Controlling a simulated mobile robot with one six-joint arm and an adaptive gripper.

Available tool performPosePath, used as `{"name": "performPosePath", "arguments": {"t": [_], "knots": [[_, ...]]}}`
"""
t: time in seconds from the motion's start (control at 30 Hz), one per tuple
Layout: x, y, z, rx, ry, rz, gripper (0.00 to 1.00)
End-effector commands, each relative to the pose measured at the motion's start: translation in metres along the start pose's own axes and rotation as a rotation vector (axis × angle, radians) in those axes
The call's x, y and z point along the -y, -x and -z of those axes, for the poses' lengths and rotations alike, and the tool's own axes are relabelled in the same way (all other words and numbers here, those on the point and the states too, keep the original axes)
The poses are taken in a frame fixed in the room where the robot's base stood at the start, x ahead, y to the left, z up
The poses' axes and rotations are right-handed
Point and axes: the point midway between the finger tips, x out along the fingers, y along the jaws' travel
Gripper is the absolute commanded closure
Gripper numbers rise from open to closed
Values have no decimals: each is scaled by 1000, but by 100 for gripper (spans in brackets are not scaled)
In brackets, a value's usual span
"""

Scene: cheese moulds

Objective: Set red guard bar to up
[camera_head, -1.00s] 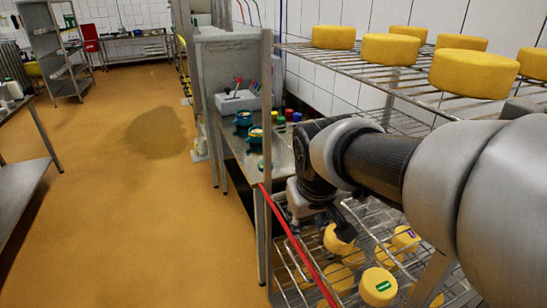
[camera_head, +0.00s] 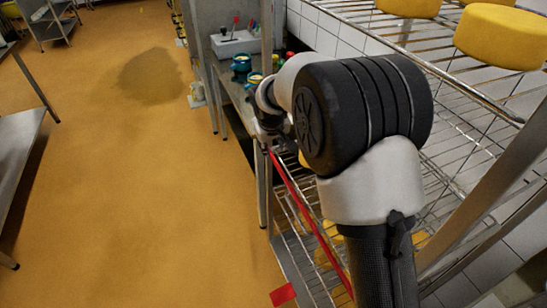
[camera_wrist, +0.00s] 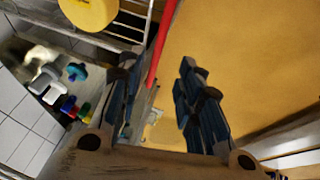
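The red guard bar (camera_head: 309,222) slopes across the front of the wire rack in the head view. Its far end lies by a steel post, and its near end is lower in the picture. The bar also shows in the wrist view (camera_wrist: 160,45), running between my fingers, closer to the left one. My gripper (camera_wrist: 160,66) is open, with its two dark fingers apart. In the head view my gripper (camera_head: 268,138) is at the bar's far end, partly hidden by my wrist. I cannot tell whether a finger touches the bar.
The wire rack (camera_head: 463,133) holds yellow cheeses (camera_head: 503,36) above; more lie on its lower shelf, mostly behind my arm. A steel table (camera_head: 236,95) with blue-green items stands beyond the post. A red piece (camera_head: 283,294) shows low down.

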Motion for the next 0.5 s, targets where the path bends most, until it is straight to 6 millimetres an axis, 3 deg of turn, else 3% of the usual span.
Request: {"name": "performPosePath", "arguments": {"t": [0.03, 0.2, 0.5], "knots": [[0, -15, -2, 3, -1, 0, 67], [0, -52, -2, 2, -1, 0, 67], [0, -98, 0, 0, 0, 0, 67]]}}
